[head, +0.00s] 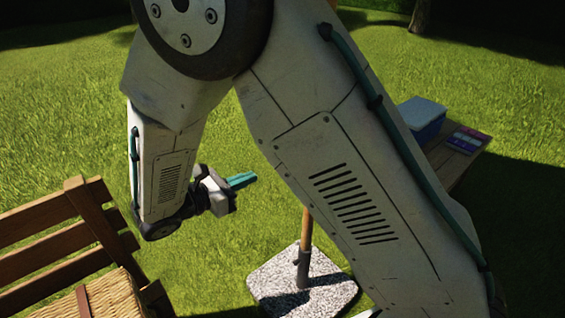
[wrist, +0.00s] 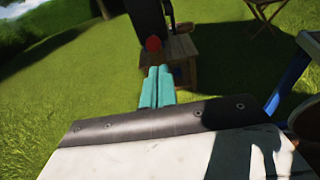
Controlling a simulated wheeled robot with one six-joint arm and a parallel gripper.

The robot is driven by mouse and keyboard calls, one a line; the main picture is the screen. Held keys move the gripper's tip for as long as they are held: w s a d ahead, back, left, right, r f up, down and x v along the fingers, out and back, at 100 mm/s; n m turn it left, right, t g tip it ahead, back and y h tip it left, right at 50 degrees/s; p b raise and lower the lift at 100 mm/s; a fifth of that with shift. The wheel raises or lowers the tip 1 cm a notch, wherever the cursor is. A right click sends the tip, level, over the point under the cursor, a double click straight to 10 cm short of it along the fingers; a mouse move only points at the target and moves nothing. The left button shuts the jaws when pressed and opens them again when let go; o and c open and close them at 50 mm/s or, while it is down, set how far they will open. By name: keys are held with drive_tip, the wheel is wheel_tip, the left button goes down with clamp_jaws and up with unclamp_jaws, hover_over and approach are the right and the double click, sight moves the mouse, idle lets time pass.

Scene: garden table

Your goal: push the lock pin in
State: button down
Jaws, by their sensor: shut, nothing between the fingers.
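My gripper (head: 243,180) has teal fingers and is held out over the grass, left of the parasol pole in the head view. Its fingers are shut together with nothing between them, as the wrist view (wrist: 157,86) shows. A round red thing (wrist: 153,44) shows just beyond the fingertips in the wrist view, against a dark upright shape. I cannot tell whether it is the lock pin. In the head view, a wooden pole (head: 306,228) stands in a dark collar (head: 303,265) on a speckled stone base (head: 270,285). No pin can be made out there.
A blue box (head: 421,113) and a purple booklet (head: 467,141) lie on a wooden table at the right. My own arm hides much of the middle. A low wooden table (wrist: 183,47) stands ahead.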

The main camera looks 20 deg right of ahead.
drive_tip(key=shift+w+a+f+n+t, duration=0.25)
drive_tip(key=shift+a+f+n+t, duration=0.15)
drive_tip(key=shift+a+f, duration=0.25)
drive_tip(key=shift+r, duration=0.1)
drive_tip(key=x, duration=1.4)
